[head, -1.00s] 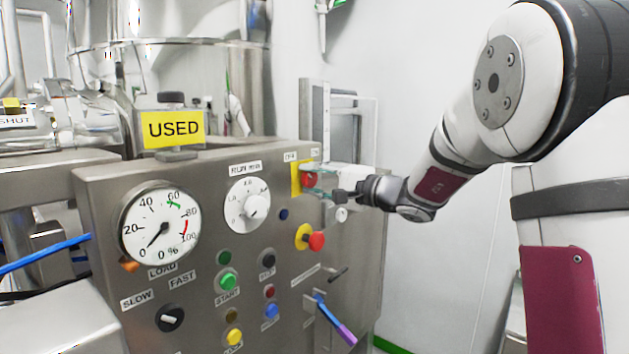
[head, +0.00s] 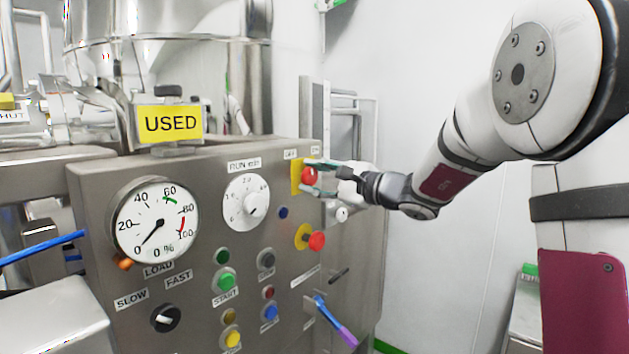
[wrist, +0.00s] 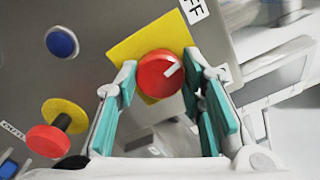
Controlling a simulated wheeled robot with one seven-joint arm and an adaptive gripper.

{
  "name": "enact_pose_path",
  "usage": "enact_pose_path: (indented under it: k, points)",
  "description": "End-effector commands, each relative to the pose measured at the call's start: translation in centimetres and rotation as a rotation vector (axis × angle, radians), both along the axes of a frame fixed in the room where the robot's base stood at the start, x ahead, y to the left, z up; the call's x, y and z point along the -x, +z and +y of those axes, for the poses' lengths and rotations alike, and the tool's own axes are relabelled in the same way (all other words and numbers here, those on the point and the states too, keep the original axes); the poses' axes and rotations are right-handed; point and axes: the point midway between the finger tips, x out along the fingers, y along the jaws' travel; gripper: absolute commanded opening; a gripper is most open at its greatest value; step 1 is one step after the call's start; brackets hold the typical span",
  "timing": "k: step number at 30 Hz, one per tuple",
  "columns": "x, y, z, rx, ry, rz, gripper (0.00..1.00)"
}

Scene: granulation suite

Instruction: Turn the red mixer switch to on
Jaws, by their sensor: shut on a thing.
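The red mixer switch (head: 309,175) is a round knob on a yellow plate (head: 295,177), at the upper right of the steel panel. In the wrist view the red knob (wrist: 155,78) has a white mark pointing up and right; the yellow plate (wrist: 150,38) is behind it. An OFF label (wrist: 193,8) shows partly above; a second label at the right is mostly covered by a finger. My gripper (head: 316,177) reaches in from the right. Its teal pads lie on either side of the knob, shut on it.
A red push button on a yellow collar (head: 315,240) sits just below the switch, and a blue button (head: 283,212) is to its left. A blue-purple lever (head: 335,322) sticks out lower down. A load gauge (head: 155,222) and a dial (head: 246,201) are further left.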

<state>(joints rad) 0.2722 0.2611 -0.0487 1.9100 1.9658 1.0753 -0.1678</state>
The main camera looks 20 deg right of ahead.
Motion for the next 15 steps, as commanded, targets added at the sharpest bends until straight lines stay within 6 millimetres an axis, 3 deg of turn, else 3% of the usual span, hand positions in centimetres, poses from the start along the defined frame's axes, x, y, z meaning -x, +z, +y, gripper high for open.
enact_pose_path:
  k: [15]
  points:
    - [0.07,-0.06,-0.02,-0.396,-0.001,0.293,0.08]
